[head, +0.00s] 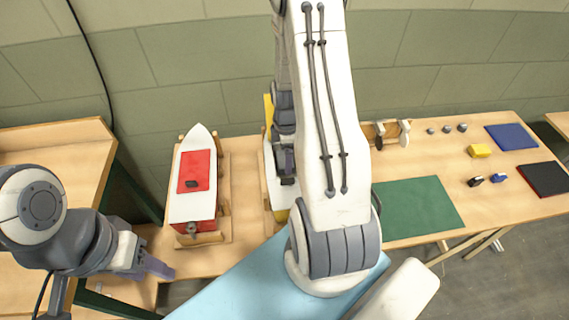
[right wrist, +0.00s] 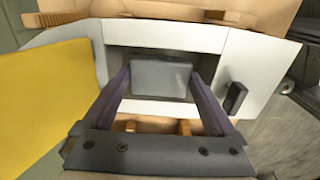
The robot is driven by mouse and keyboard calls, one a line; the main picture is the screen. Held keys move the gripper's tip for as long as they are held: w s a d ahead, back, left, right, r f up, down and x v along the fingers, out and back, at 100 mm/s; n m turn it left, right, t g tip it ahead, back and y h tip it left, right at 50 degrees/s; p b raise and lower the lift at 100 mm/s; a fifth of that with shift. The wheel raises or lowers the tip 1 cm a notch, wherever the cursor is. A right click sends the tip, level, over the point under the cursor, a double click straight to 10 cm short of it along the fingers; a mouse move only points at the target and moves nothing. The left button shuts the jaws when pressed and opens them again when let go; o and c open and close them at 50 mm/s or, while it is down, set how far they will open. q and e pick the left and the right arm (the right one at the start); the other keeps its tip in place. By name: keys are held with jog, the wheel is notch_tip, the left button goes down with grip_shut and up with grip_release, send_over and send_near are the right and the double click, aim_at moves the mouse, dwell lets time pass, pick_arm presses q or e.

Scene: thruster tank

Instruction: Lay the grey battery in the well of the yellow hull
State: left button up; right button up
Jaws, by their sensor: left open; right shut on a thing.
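The yellow hull (head: 281,215) stands on the table, mostly hidden behind my right arm in the head view. In the right wrist view its white deck (right wrist: 255,65) surrounds a dark rectangular well, with a large yellow panel (right wrist: 40,105) at the left. My right gripper (right wrist: 160,82) is shut on the grey battery (right wrist: 160,72), which lines up with the well opening. I cannot tell whether the battery touches the well's floor. My left gripper (head: 155,266) is open and empty, near the table's front edge, left of the yellow hull.
A red and white boat (head: 196,178) on a wooden stand is left of the yellow hull. A wall stands behind.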

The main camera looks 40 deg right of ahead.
notch_tip(320, 180, down, 4)
jog(key=shift+p, duration=0.35)
jog(key=shift+f, duration=0.1)
